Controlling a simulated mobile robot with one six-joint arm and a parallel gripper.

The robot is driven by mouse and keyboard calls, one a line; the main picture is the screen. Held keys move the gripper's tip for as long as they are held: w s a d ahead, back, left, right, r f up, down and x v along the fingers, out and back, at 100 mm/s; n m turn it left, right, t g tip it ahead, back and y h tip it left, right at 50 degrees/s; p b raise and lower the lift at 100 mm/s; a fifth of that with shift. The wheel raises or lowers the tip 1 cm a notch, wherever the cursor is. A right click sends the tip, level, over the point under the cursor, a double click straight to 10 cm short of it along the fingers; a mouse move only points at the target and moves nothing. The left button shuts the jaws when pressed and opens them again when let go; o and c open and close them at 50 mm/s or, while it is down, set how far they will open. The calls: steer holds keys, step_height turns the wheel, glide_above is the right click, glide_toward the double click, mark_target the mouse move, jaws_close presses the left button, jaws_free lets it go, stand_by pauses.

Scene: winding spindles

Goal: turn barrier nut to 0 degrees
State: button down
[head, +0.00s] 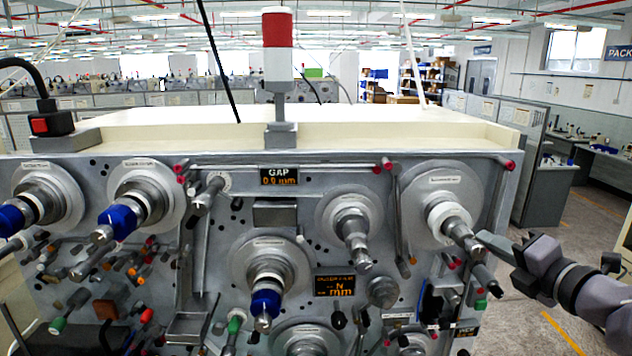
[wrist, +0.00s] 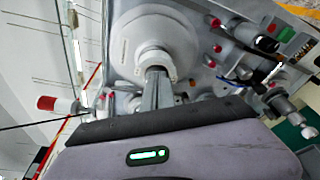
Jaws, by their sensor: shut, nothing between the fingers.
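The upper right spindle has a large grey disc (head: 418,190) and a white collar (head: 447,216). A grey metal nut-like end (head: 458,230) sticks out in front of the collar; I cannot read a label that names it the barrier nut. My gripper (head: 484,238) comes in from the right, its shut fingers close beside that spindle end. In the wrist view the fingers (wrist: 157,88) are together with nothing between them, pointing at the white collar (wrist: 155,65). The fingers partly hide the spindle end there, and I cannot tell whether they touch it.
Other spindles crowd the panel, including a grey one (head: 351,226) to the left and blue-tipped ones (head: 120,221) further left. Red-tipped pins (head: 387,164) and a green knob (head: 480,304) stick out nearby. Open floor (head: 588,215) lies to the right.

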steer(key=shift+a+r+p, duration=0.45)
steer(key=shift+r+p, duration=0.4)
steer(key=shift+p, duration=0.85)
steer(key=shift+a+r+p, duration=0.2)
steer(key=shift+a+p, duration=0.1)
steer(key=shift+p, duration=0.45)
steer(key=shift+r, duration=0.1)
steer(key=s+p, duration=0.1)
steer(key=s, duration=0.5)
steer(key=shift+d+r, duration=0.25)
steer(key=shift+r, duration=0.05)
